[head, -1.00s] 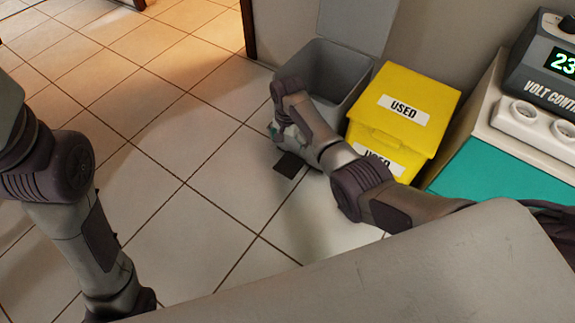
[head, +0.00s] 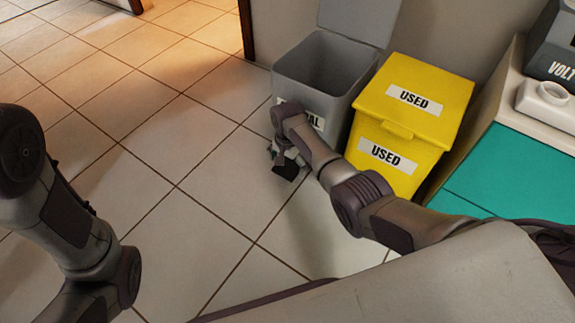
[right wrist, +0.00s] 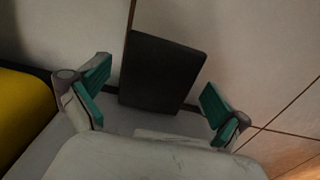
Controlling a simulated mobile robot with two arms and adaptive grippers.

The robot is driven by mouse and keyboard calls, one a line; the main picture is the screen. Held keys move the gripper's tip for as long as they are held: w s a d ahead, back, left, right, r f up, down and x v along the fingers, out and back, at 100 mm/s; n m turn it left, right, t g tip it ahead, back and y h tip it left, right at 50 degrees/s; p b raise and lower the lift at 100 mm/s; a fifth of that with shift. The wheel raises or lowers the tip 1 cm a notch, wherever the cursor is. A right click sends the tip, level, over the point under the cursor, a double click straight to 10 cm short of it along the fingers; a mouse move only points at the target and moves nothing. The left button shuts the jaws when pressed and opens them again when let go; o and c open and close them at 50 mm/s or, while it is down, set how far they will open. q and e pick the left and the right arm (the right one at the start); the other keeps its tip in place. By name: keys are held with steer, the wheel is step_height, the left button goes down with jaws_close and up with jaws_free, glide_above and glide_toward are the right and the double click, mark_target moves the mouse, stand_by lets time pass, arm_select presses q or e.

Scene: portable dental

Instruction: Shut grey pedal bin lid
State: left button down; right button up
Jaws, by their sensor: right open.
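The grey pedal bin (head: 312,80) stands on the floor by the wall. Its lid (head: 358,16) is up, so the inside shows, and the lid's top is cut off by the frame. A dark flat pedal (head: 285,167) sticks out low at its front; it also shows in the right wrist view (right wrist: 162,72). My right gripper (head: 284,153) is at the bin's front near the pedal, partly hidden by its own arm. In the right wrist view the gripper (right wrist: 157,101) is open and empty, its teal pads apart on either side of the pedal. My left gripper is out of view.
A yellow bin marked USED (head: 415,97) stands close on the right of the grey bin. A counter with a teal top (head: 515,165) is farther right. The tiled floor (head: 180,140) left of the bin is clear.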

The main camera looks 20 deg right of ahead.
mark_target(286, 170)
steer(key=c, duration=1.6)
steer(key=shift+s+p, duration=0.1)
steer(key=shift+p, duration=0.55)
steer(key=shift+c, duration=0.8)
steer(key=shift+f+h, duration=0.2)
steer(key=shift+h, duration=0.1)
jaws_close()
jaws_free()
steer(key=shift+f, duration=0.1)
steer(key=o, duration=1.8)
steer(key=shift+c, duration=0.2)
step_height(286, 170, up, 12)
steer(key=shift+s+a, duration=0.2)
steer(key=shift+a, duration=0.15)
